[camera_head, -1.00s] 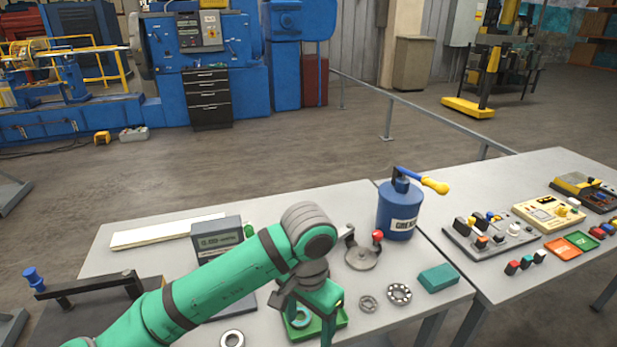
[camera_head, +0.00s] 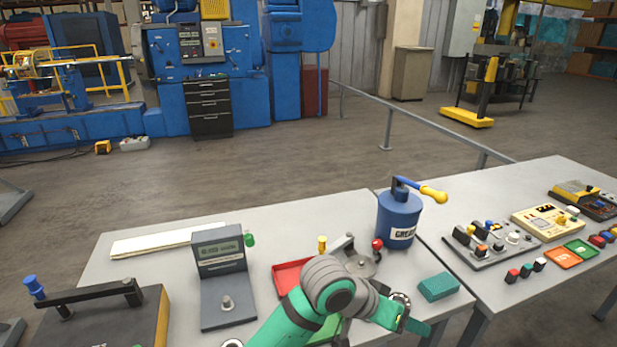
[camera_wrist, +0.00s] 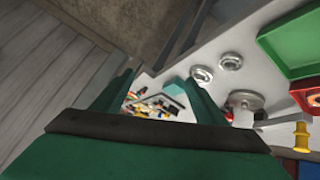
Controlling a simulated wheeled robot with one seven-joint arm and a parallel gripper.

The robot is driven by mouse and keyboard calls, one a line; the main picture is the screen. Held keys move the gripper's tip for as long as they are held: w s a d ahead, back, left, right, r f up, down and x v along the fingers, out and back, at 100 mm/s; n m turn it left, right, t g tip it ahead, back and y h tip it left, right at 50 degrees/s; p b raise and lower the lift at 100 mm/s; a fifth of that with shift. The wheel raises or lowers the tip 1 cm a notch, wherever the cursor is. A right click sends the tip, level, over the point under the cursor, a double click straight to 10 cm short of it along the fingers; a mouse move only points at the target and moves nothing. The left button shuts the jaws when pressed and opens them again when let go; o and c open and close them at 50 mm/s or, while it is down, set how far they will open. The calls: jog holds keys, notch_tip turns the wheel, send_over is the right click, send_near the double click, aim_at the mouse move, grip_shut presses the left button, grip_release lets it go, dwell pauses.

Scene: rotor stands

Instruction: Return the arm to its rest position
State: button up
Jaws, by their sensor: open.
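My green arm reaches in from the bottom of the head view, and my gripper (camera_head: 412,326) is over the front edge of the near table, low and to the right. In the wrist view my gripper (camera_wrist: 150,88) has its two green fingers apart, with nothing between them. A teal block (camera_head: 438,286) lies on the table just right of my gripper and also shows in the wrist view (camera_wrist: 177,93). A metal ring bearing (camera_head: 401,300) lies close behind the gripper, partly hidden by it.
A blue grease can (camera_head: 398,218) with a yellow-handled lever stands at the table's back right. A grey meter (camera_head: 221,250), a red tray (camera_head: 289,277) and a green tray (camera_head: 325,329) are near my arm. The right table (camera_head: 500,275) holds control boxes.

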jog(key=w+d+r+n+t+h, duration=0.2)
jog(key=d+r+n+t+h, duration=0.1)
jog(key=d+n+t+h, duration=0.3)
jog(key=s+a+f+n+t+y, duration=0.4)
jog(key=s+a+f+y, duration=0.15)
jog(key=f, duration=0.35)
jog(key=s+a+f+n+t+y, duration=0.45)
jog(key=s+a+f, duration=0.2)
jog(key=f, duration=0.25)
jog(key=s+a+f+m+y, duration=0.1)
jog(key=s+a+m, duration=0.1)
jog(key=s+a, duration=0.2)
jog(key=s+a+m+g+y, duration=0.1)
jog(key=s+a, duration=0.4)
jog(key=s, duration=0.6)
jog(key=s+a+f+m+g+y, duration=0.1)
jog(key=s+a+m+y, duration=0.1)
jog(key=s, duration=0.6)
jog(key=shift+s+a+f+m+y, duration=0.15)
jog(key=shift+a+f+m+y, duration=0.25)
jog(key=shift+a, duration=0.85)
jog(key=shift+r, duration=0.1)
